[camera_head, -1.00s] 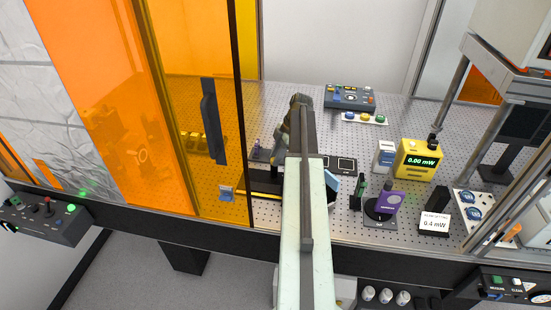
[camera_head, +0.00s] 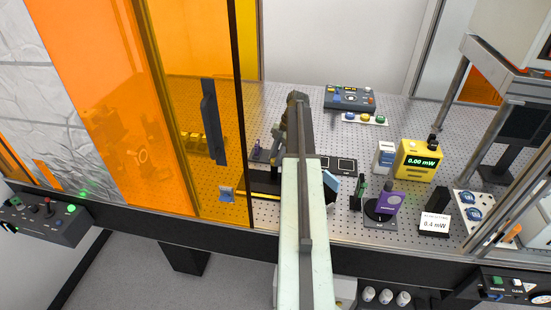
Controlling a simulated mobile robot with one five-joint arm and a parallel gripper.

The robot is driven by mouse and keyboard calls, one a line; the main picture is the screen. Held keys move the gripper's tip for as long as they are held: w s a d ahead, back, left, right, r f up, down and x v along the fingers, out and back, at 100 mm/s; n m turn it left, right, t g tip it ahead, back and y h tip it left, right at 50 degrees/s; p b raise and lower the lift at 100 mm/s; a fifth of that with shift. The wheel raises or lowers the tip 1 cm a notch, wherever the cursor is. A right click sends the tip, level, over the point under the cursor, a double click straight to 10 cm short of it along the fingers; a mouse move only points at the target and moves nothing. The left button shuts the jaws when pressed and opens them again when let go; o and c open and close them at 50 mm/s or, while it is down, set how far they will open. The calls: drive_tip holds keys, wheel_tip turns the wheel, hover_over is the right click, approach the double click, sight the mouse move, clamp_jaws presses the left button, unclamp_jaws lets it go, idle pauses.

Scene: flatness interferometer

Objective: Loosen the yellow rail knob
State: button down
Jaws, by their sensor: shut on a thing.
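My arm reaches up the middle of the picture over the optical table, and its dark wrist bends down at the far end. My gripper (camera_head: 279,158) shows only in part, low beside the arm and just behind the dark rail. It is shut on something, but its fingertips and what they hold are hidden. The dark rail (camera_head: 264,189) with a thin yellow line runs left from under my arm. I cannot make out the yellow rail knob; my arm covers that part of the rail.
The orange sliding panel (camera_head: 205,110) with a dark handle stands close on the left. Right of my arm are a light-blue block (camera_head: 330,185), a purple mount (camera_head: 389,203) and a yellow power meter (camera_head: 417,159) reading 0.00 mW. A control box (camera_head: 350,98) stands behind.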

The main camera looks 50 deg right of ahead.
drive_tip(key=c, duration=1.1)
unclamp_jaws()
drive_tip(key=shift+s, duration=0.15)
drive_tip(key=shift+c, duration=0.2)
drive_tip(key=shift+d+r+p, duration=0.1)
drive_tip(key=shift+r+p, duration=0.4)
drive_tip(key=shift+p, duration=0.05)
drive_tip(key=p+v, duration=0.6)
drive_tip(key=shift+d+r, duration=0.25)
drive_tip(key=shift+r, duration=0.05)
drive_tip(key=shift+f, duration=0.1)
